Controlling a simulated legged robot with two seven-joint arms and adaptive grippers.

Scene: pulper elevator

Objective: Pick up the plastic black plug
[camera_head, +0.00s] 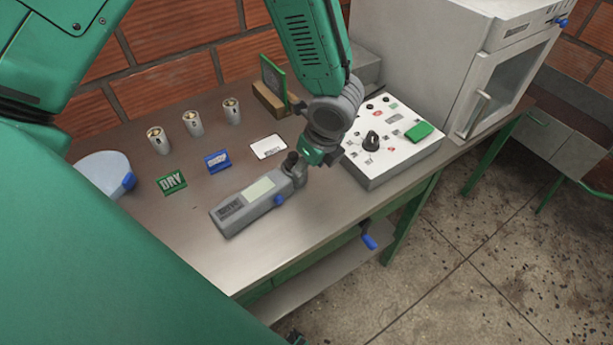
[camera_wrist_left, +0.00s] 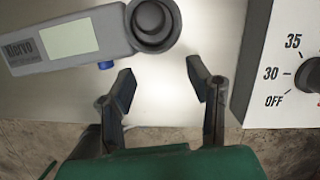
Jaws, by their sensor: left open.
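A dark round plug (camera_head: 291,161) sits at the right end of a grey handheld meter (camera_head: 236,212) lying on the table. In the left wrist view the plug (camera_wrist_left: 153,20) shows near the top edge as a dark round cap on the meter's round end. My left gripper (camera_wrist_left: 163,78) is open and empty, with its two fingers pointing towards the plug and just short of it. In the head view my left gripper (camera_head: 318,157) is just right of the plug, and its fingers are mostly hidden.
A white control box (camera_head: 385,165) with a black knob stands close to the right of my left gripper. A white cabinet (camera_head: 440,50) is at the back right.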

